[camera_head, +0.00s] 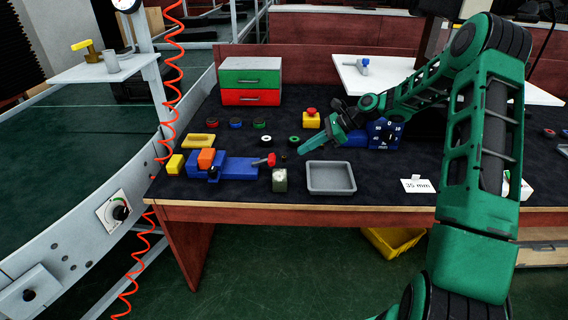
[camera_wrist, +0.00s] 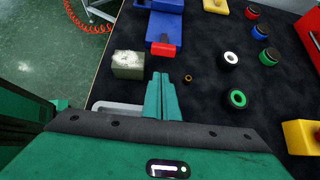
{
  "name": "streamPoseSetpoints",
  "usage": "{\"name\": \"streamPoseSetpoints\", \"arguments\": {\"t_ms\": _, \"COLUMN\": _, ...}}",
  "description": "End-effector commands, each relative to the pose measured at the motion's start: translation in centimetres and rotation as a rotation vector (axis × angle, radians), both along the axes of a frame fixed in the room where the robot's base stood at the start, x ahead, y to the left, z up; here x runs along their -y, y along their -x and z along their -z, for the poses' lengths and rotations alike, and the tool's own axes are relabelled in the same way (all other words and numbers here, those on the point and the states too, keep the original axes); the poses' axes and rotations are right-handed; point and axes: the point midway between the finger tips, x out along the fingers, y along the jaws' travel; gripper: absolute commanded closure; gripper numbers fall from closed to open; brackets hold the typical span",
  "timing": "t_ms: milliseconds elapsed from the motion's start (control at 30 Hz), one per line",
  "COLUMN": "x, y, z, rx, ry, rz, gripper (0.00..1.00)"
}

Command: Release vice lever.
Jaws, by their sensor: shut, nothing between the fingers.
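The blue vice (camera_head: 238,168) stands at the left of the dark bench, with an orange block (camera_head: 206,158) at its left part. Its lever has a red handle (camera_head: 271,160) on the right end. In the wrist view, the blue vice (camera_wrist: 164,28) is at the top and the red lever handle (camera_wrist: 163,49) is just beyond my fingertips. My gripper (camera_head: 303,149) is shut and empty, to the right of the handle and apart from it in the head view. In the wrist view, my gripper (camera_wrist: 161,78) points toward the handle.
A grey-green cube (camera_head: 280,183) and a grey tray (camera_head: 330,192) lie near the bench's front edge. Several rings lie behind the lever. A red emergency button on a yellow box (camera_head: 311,121) and a green-and-red drawer unit (camera_head: 250,79) stand further back.

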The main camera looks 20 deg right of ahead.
Motion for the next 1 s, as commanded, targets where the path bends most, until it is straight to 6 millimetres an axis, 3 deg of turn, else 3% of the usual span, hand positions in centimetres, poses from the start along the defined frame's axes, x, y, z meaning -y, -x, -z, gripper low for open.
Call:
{"name": "streamPoseSetpoints", "arguments": {"t_ms": 333, "x": -0.8, "y": -0.2, "z": 0.6, "rx": -0.002, "ry": 0.002, "rz": -0.004, "gripper": 1.00}}
{"name": "streamPoseSetpoints", "arguments": {"t_ms": 800, "x": -6.2, "y": -1.9, "z": 5.2, "rx": -0.001, "ry": 0.003, "rz": -0.004, "gripper": 1.00}}
{"name": "streamPoseSetpoints", "arguments": {"t_ms": 1000, "x": -7.3, "y": -2.3, "z": 6.2, "rx": 0.000, "ry": 0.003, "rz": -0.003, "gripper": 1.00}}
